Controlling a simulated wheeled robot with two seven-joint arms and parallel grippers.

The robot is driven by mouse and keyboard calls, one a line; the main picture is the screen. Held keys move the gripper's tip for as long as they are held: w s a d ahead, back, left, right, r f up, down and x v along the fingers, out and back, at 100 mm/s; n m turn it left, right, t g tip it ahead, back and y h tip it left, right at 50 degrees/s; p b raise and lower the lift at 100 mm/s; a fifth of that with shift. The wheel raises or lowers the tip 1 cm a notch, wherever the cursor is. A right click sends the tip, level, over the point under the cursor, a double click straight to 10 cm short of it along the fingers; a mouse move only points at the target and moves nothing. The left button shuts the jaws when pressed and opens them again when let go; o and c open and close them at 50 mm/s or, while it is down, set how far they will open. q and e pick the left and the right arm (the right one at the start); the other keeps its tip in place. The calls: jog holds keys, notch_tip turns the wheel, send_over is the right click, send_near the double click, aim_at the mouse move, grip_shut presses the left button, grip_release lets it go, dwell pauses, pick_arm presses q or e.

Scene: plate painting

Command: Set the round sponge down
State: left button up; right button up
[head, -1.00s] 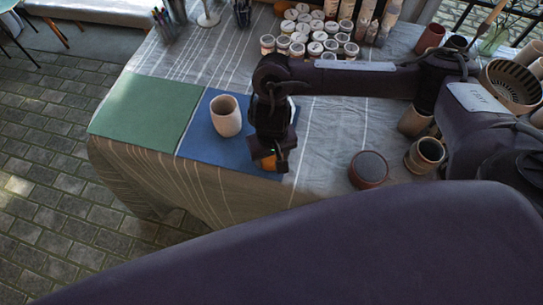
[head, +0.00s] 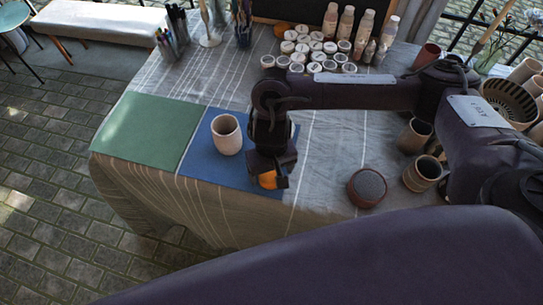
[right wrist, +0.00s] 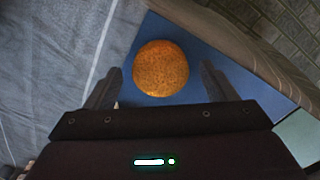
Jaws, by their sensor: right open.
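The round orange sponge (right wrist: 161,68) lies on the blue mat (right wrist: 235,82) near its edge in the right wrist view. In the head view the sponge (head: 268,180) is partly hidden behind my right gripper (head: 270,172). My right gripper also shows in the right wrist view (right wrist: 162,85), open, its two fingers apart on either side of the sponge with gaps between. A pale cup (head: 227,135) stands upright on the blue mat, left of the gripper. My left gripper is not in view.
A green mat (head: 150,128) lies left of the blue one. A dark-topped round pot (head: 367,187) and brown cups (head: 421,173) stand to the right. Several paint jars (head: 318,45) and bottles fill the back. The table's front edge is close to the sponge.

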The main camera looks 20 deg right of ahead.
aim_at(271, 177)
notch_tip(271, 177, up, 10)
jog(key=p, duration=0.2)
jog(key=shift+p, duration=0.35)
